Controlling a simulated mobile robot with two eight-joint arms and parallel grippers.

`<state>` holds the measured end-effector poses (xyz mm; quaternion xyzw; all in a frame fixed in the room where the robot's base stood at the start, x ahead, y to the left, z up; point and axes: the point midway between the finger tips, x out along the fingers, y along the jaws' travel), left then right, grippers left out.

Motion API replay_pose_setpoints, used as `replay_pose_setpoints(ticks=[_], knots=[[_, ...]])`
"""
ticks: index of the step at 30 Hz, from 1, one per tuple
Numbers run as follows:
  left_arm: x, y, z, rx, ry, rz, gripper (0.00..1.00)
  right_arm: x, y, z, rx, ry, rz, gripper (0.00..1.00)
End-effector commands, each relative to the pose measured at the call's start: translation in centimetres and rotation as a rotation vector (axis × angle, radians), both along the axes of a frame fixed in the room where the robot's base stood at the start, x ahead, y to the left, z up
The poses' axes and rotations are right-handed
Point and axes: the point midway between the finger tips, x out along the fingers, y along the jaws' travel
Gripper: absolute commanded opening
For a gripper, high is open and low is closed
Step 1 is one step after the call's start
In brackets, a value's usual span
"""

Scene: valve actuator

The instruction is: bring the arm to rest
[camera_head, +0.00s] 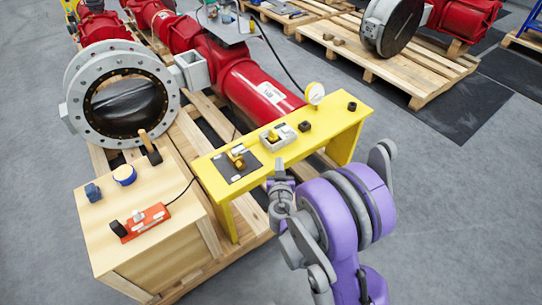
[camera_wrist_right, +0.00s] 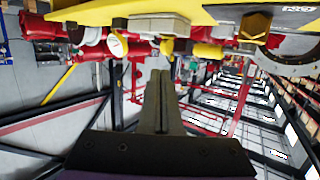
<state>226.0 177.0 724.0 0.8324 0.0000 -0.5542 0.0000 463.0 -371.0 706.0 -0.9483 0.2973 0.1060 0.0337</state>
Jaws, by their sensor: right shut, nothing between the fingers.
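My right arm, purple and grey, is in the lower right of the head view, in front of the yellow bench (camera_head: 345,120). Its gripper (camera_head: 279,168) is at the near edge of the bench, and I cannot tell its exact gap from it. In the right wrist view the two dark fingers (camera_wrist_right: 160,85) lie together, shut with nothing between them. The yellow bench (camera_wrist_right: 220,12) shows there along the top, in a picture that looks upside down. My left gripper is in neither view.
The bench bears a brass valve on a dark plate (camera_head: 237,162), a grey box with a brass fitting (camera_head: 279,137) and a gauge (camera_head: 315,93). A wooden box (camera_head: 150,255) with tools stands left. A red actuator (camera_head: 255,88) lies behind. Grey floor (camera_head: 460,220) is clear at right.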

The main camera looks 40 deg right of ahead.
Motion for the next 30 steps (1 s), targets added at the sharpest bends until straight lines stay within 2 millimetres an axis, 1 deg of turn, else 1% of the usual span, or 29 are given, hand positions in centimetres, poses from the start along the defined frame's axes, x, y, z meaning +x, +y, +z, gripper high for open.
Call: replay_pose_setpoints(ticks=[1, 3, 11, 14, 17, 20, 23, 26, 30], knots=[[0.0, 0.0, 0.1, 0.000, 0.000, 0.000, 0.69, -0.6, 0.0, 0.2, 0.000, 0.000, 0.000, 0.00], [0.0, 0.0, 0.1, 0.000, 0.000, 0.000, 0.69, -1.0, 0.0, 0.2, 0.000, 0.000, 0.000, 0.00], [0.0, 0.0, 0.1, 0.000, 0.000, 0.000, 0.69, -1.3, 0.0, 0.3, 0.001, 0.001, 0.000, 0.00], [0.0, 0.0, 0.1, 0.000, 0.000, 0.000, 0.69, -1.6, 0.2, 0.7, 0.003, 0.017, -0.006, 0.00], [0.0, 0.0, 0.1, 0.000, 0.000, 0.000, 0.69, -2.5, 0.6, 1.6, 0.011, 0.069, -0.024, 0.00], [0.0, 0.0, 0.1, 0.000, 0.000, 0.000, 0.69, -4.2, 1.6, 2.5, 0.029, 0.165, -0.037, 0.00], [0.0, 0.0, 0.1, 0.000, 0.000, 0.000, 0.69, -6.6, 3.2, 3.0, 0.060, 0.289, -0.030, 0.00], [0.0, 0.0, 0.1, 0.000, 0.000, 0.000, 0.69, -9.3, 5.2, 3.0, 0.098, 0.426, 0.010, 0.00], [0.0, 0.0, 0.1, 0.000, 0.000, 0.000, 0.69, -13.6, 9.0, 2.6, 0.158, 0.612, 0.119, 0.00]])
